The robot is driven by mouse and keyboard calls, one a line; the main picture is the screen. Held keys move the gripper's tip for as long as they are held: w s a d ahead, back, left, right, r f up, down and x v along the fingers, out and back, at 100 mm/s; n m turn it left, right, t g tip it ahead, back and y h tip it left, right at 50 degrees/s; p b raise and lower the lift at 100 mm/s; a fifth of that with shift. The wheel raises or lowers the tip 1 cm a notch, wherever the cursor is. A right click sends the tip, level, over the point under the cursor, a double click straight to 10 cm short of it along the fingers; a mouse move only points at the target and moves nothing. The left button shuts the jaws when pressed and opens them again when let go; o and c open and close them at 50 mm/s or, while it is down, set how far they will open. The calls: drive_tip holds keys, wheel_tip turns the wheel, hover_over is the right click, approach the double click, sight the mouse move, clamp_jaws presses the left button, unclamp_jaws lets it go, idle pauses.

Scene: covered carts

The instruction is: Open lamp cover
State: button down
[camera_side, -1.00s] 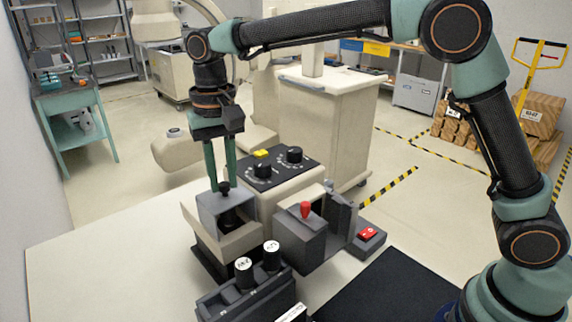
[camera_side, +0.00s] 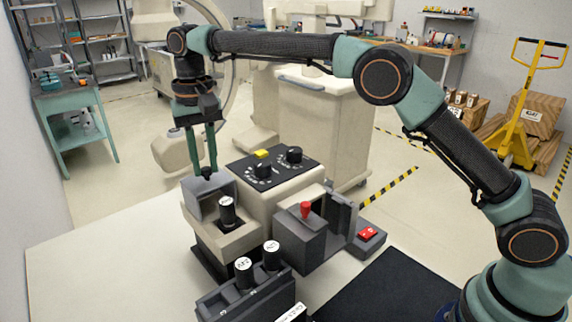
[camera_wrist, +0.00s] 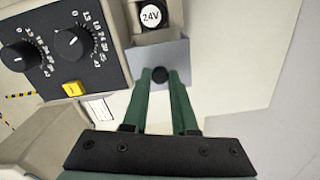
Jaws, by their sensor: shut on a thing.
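The grey lamp cover (camera_side: 199,191) stands raised at the back of the lamp housing (camera_side: 228,242) in the side view. My gripper (camera_side: 206,171) is shut on the cover's small black knob (camera_side: 207,174), with a green finger on each side. A black lamp (camera_side: 228,213) with a white top stands exposed in the housing. The wrist view also shows the knob (camera_wrist: 159,75) between my fingertips.
A control panel with black dials (camera_side: 263,170) and a yellow button adjoins the housing. Two black cylinders (camera_side: 257,262) stand in a dark rack in front. A grey box with a red handle (camera_side: 306,210) and a red switch (camera_side: 368,233) are to the right. The white tabletop (camera_side: 110,265) is clear at left.

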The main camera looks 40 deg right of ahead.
drive_tip(key=shift+w+r, duration=0.2)
drive_tip(key=shift+w, duration=0.6)
drive_tip(key=c, duration=0.7)
unclamp_jaws()
drive_tip(key=shift+f, duration=0.1)
drive_tip(key=shift+s, duration=0.1)
